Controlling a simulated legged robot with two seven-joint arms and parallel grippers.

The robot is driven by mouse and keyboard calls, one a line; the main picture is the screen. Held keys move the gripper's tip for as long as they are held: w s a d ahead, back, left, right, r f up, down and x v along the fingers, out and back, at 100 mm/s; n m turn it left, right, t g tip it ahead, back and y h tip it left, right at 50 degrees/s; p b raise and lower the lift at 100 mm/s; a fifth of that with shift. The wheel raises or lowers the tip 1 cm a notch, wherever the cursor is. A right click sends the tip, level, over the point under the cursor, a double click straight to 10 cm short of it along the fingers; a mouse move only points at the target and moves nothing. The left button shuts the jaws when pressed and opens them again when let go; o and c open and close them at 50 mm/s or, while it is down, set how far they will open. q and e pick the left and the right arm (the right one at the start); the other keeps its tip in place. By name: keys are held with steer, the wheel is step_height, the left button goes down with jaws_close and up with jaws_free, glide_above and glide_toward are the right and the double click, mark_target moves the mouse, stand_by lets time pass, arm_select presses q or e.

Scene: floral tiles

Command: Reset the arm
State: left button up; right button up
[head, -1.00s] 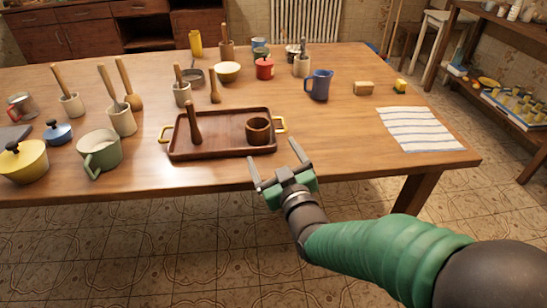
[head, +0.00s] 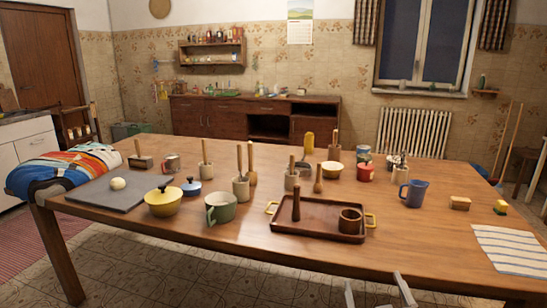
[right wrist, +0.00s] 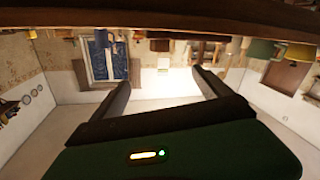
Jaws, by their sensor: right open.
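My right gripper (head: 378,292) shows at the bottom edge of the head view, in front of the table's near edge. Only its grey fingers show there; they are spread, with nothing between them. In the right wrist view its two dark fingers (right wrist: 162,88) stand wide apart and empty, with the table's dark edge (right wrist: 160,18) across the top of the picture. My left gripper is in neither view.
The wooden table (head: 270,255) holds a brown tray (head: 320,228) with a pestle and mortar, a green pot (head: 221,209), a yellow pot (head: 163,204), a blue jug (head: 413,194) and a striped cloth (head: 512,250). Floor in front of the table is clear.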

steer(key=s+a+f+m+g+y, duration=0.1)
steer(key=s+f+g, duration=0.3)
steer(key=f, duration=0.4)
steer(key=s+a+f+g, duration=0.1)
steer(key=s+f+g, duration=0.3)
steer(key=f, duration=0.5)
steer(key=s+f+m+g, duration=0.1)
steer(key=s+f+g, duration=0.6)
steer(key=s, duration=0.5)
arm_select(q)
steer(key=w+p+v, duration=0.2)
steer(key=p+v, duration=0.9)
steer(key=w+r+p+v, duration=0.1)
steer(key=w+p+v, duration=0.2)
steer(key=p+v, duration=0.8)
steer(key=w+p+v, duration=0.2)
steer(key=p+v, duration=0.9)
steer(key=p, duration=0.1)
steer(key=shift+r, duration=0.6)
arm_select(e)
step_height(320, 180, up, 35)
steer(key=w, duration=0.1)
steer(key=shift+f, duration=0.15)
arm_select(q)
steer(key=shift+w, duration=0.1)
